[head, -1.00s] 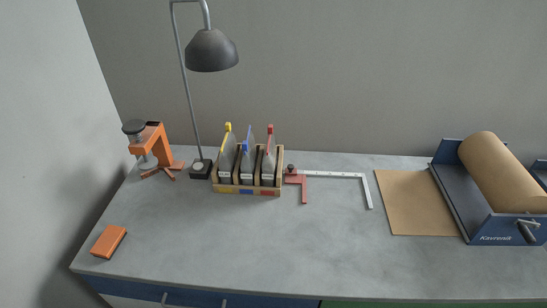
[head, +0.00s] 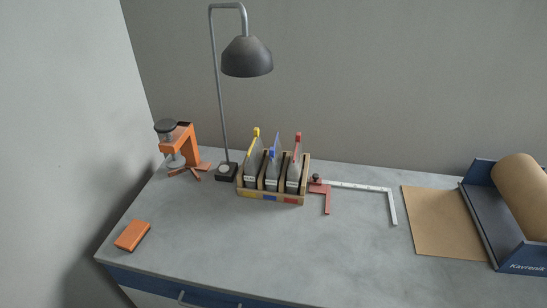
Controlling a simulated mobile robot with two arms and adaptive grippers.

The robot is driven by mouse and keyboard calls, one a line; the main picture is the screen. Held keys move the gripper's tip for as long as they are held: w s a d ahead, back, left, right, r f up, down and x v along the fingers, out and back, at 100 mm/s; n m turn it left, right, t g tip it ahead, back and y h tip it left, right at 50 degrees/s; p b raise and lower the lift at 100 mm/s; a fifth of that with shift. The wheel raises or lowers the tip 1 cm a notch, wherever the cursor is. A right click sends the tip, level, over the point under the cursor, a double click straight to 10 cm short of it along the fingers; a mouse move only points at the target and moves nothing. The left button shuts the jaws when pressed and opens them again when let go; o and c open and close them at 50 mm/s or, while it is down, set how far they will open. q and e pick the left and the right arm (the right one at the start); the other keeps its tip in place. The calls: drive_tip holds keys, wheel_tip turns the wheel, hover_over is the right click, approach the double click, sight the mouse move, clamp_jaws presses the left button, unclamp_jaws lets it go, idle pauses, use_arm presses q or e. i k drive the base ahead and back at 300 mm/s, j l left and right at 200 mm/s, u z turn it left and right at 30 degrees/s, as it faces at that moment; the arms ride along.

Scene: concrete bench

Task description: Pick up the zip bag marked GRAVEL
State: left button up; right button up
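Three zip bags with coloured sliders stand upright in a wooden rack (head: 305,199) on the bench. The left bag (head: 252,164) has a yellow slider, the middle bag (head: 273,170) a blue one and the right bag (head: 295,168) a red one. Each has a small white label low on its front, too small to read, so I cannot tell which is marked GRAVEL. The rack front carries yellow, blue and red patches below the slots. Neither of my grippers is in view.
A lamp (head: 247,58) stands just behind-left of the rack, its shade above. An orange device (head: 185,148) is further left, an orange block (head: 132,236) front left. A caliper-like tool (head: 358,187) lies right of the rack, then brown paper (head: 440,222) and a roll holder (head: 486,222). The front middle is clear.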

sight(275, 165)
drive_tip(key=i+j+z, duration=0.15)
drive_tip(key=z, duration=0.3)
drive_tip(key=i+j+z, duration=0.1)
drive_tip(key=j+z, duration=0.35)
drive_tip(key=i+j+z, duration=0.1)
drive_tip(key=z, duration=0.35)
drive_tip(key=k+j+u, duration=0.2)
drive_tip(key=k+l, duration=0.2)
drive_tip(key=z, duration=0.15)
drive_tip(key=i+j+z, duration=0.15)
drive_tip(key=j+z, duration=0.15)
drive_tip(key=j, duration=0.25)
drive_tip(key=i+l+u, duration=0.2)
drive_tip(key=l, duration=0.15)
